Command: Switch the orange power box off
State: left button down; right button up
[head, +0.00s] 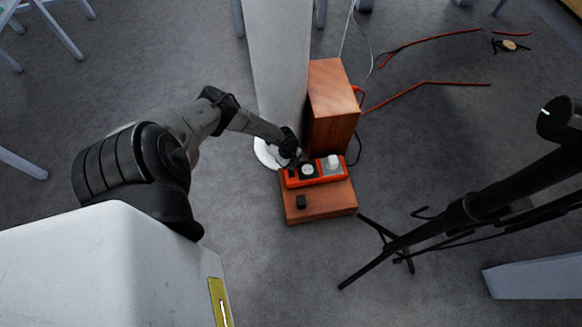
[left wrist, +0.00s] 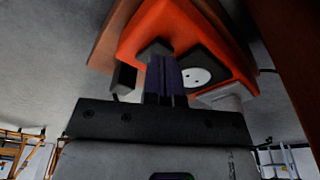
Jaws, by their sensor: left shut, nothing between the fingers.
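The orange power box (head: 318,181) lies on a low wooden block in the middle of the head view. It carries a round socket (head: 307,170) on a black plate and a white plug or knob (head: 333,163) at its right end. My left gripper (head: 292,158) is shut and empty at the box's left end. In the left wrist view the shut fingers (left wrist: 165,78) point at the orange box (left wrist: 150,25), beside its socket (left wrist: 195,76). A dark piece shows at the fingertips; I cannot tell whether it is the switch or whether they touch. My right gripper is out of view.
A taller wooden box (head: 332,100) and a pale column (head: 275,60) stand behind. A black stand (head: 480,205) is at right. Orange cable (head: 425,84) lies on the floor.

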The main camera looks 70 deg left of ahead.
pick_arm(q)
jog(key=shift+f+b, duration=0.5)
jog(key=shift+f, duration=0.25)
dwell(0.3)
notch_tip(320, 180, up, 4)
jog(key=p, duration=0.5)
jog(key=shift+r+p, duration=1.55)
jog(key=shift+p, duration=0.35)
